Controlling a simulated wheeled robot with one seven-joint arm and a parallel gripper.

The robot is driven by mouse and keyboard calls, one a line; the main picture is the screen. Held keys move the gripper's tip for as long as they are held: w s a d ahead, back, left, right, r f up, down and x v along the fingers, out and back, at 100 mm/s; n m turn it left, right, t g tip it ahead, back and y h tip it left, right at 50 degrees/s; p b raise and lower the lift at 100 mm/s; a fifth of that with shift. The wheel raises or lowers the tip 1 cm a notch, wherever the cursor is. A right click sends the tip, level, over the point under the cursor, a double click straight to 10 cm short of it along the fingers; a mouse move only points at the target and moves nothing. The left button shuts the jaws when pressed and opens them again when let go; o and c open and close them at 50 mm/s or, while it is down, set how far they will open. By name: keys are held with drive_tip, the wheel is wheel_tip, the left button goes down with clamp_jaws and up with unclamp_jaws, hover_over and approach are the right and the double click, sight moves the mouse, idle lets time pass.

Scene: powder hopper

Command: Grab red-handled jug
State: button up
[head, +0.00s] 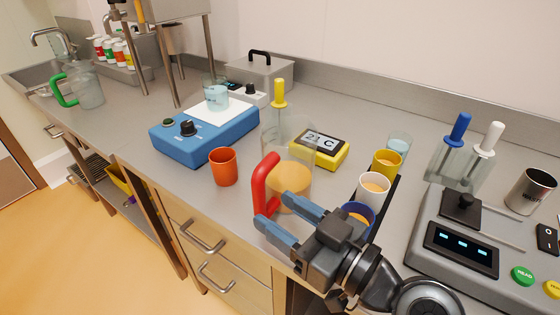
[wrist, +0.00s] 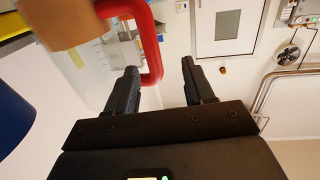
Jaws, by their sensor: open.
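The red-handled jug (head: 296,158) is clear and stands upright on the steel counter, with tan contents in its lower part. Its red handle (head: 262,184) faces the front left of the counter. My gripper (head: 283,217) is open just in front of the jug, its blue-grey fingers pointing left near the lower part of the handle. In the wrist view, the red handle (wrist: 152,45) shows close beyond the left finger, and the space between the fingers (wrist: 160,85) looks empty. I cannot tell whether a finger touches the handle.
A blue stirrer unit (head: 205,137) is farther left. A green-handled jug (head: 85,86) stands near the sink.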

sight(263, 194)
drive_tip(key=p+x, duration=0.1)
drive_tip(key=x, duration=0.1)
drive_tip(key=p+x, duration=0.1)
drive_tip(key=x, duration=0.2)
drive_tip(key=p+x, duration=0.1)
drive_tip(key=x, duration=0.1)
drive_tip(key=shift+w+d+r, duration=0.15)
drive_tip(key=shift+w+r, duration=0.1)
drive_tip(key=shift+w, duration=0.25)
drive_tip(key=shift+w+f, duration=0.1)
drive_tip(key=shift+w, duration=0.15)
clamp_jaws()
